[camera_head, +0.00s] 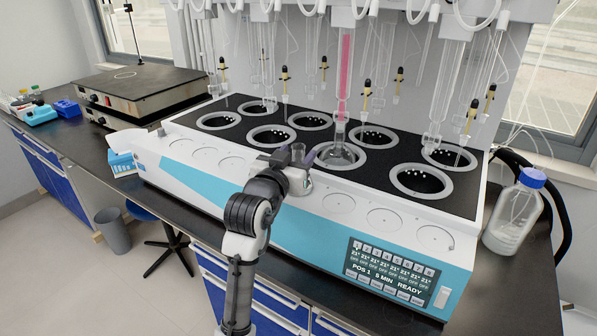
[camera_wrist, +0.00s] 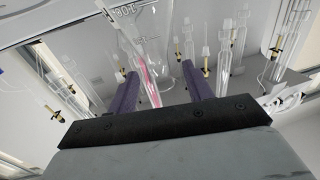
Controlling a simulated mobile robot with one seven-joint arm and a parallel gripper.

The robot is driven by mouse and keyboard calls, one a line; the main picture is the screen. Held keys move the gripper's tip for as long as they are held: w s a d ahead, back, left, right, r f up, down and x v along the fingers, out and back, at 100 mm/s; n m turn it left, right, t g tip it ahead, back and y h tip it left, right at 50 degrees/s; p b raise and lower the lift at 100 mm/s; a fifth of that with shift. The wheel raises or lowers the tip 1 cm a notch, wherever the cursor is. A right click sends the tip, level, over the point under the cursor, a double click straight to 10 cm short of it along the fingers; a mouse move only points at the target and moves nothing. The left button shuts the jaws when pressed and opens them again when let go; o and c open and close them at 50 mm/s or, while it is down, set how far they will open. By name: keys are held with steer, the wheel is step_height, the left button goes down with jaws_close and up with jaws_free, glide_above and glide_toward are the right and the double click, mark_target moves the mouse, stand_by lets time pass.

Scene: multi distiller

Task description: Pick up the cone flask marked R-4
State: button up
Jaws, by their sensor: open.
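A clear glass cone flask (camera_head: 343,155) sits in a ring well of the multi distiller, under the column holding pink liquid. I cannot read an R-4 mark on it. My gripper (camera_head: 297,156) is open, just left of the flask in the head view and above the distiller's front part. In the wrist view my two purple fingers (camera_wrist: 160,76) stand apart. Clear glass with graduation marks (camera_wrist: 140,22) shows beyond them, seemingly the flask. I cannot tell whether any of it lies between the fingertips.
The distiller (camera_head: 225,180) has several empty ring wells, with glass columns and black-topped droppers (camera_head: 284,74) hanging above. A blue-capped bottle (camera_head: 515,212) stands at the right. A hot plate (camera_head: 140,87) is at the back left.

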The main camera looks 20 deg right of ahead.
steer(key=shift+x, duration=1.05)
steer(key=shift+s, duration=0.1)
steer(key=shift+c, duration=0.2)
jaws_close()
steer(key=shift+r, duration=0.25)
